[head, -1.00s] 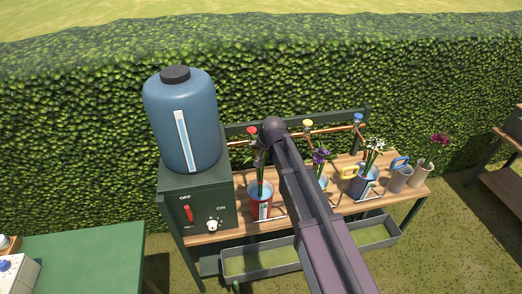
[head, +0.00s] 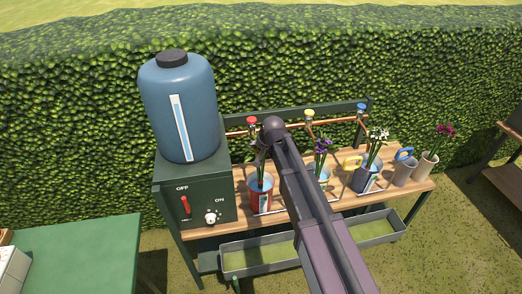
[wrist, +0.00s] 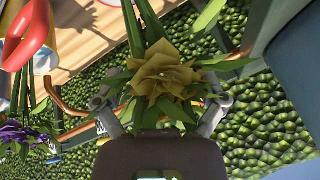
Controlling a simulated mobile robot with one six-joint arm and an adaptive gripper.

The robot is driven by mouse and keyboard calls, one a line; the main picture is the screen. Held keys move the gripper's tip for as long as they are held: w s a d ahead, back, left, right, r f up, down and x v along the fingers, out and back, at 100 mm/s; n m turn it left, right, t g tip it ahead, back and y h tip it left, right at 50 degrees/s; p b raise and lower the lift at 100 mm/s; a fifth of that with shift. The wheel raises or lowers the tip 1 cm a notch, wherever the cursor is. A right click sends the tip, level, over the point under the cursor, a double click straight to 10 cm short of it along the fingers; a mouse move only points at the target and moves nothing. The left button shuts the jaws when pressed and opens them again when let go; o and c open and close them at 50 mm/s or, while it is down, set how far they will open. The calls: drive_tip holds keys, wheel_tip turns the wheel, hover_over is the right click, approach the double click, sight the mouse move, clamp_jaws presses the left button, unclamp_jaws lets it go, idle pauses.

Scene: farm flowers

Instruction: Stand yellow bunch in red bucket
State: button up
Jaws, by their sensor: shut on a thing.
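My gripper (wrist: 162,105) is shut on the yellow bunch (wrist: 165,76), with a finger on each side of the yellow bloom in the wrist view. Its green stems run away from the gripper towards the bench. In the head view the red bucket (head: 261,196) stands on the bench beside the green cabinet. Green stems (head: 260,172) stand upright at its mouth, below my gripper (head: 259,152). They appear to reach inside, but I cannot see their lower ends. The yellow bloom is hard to make out there beside my arm.
A blue tank (head: 178,105) on a green cabinet (head: 190,198) stands close left. Red, yellow and blue taps sit on a copper pipe (head: 290,132) behind. Purple flowers (head: 321,146) and white flowers (head: 378,135) stand in buckets to the right. A long trough (head: 250,260) is below.

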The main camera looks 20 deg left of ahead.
drive_tip(key=shift+f+b, duration=0.45)
drive_tip(key=shift+f, duration=0.2)
drive_tip(key=o, duration=1)
drive_tip(key=shift+r, duration=0.15)
